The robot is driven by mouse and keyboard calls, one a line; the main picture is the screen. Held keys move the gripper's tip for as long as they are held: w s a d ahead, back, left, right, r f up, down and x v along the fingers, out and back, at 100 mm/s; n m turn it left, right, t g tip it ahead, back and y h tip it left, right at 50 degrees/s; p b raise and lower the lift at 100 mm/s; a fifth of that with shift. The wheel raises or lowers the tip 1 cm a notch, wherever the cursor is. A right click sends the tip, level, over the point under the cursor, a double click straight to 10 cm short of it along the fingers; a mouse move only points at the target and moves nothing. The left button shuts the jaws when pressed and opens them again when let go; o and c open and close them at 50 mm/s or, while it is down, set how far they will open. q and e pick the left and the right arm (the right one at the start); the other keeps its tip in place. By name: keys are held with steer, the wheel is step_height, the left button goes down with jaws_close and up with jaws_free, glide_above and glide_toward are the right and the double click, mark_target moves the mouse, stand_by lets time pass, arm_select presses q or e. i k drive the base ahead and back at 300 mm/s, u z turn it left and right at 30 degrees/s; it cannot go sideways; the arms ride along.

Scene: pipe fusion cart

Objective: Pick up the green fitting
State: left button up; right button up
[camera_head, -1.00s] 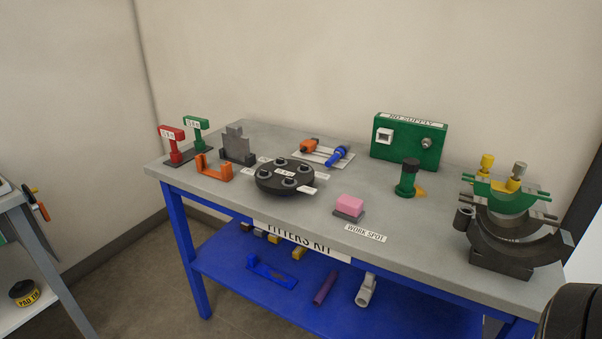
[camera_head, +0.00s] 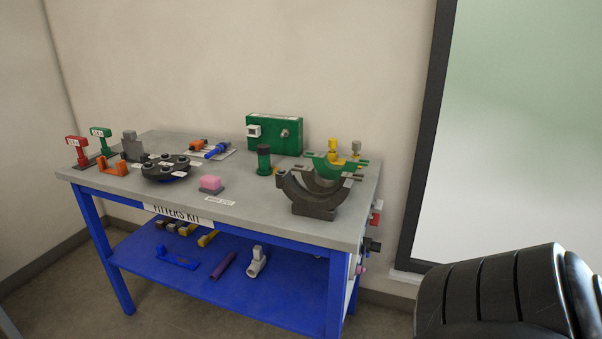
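No piece is clearly marked as the green fitting. Green things stand on the grey top of the blue cart (camera_head: 130,178): a short green cylinder with a dark cap (camera_head: 264,160) in front of a green box (camera_head: 289,136), and a green T-shaped piece (camera_head: 101,134) beside a red one at the left end. Neither gripper is in view. A black ribbed part at the lower right appears to be my own arm.
The lower shelf (camera_head: 215,286) holds a white fitting (camera_head: 257,262) and several small pieces. Small fittings (camera_head: 371,244) hang on the cart's right side. Open floor lies in front.

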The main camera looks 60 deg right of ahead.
mark_target(265, 169)
steer(key=k, duration=0.1)
steer(key=z, duration=1.65)
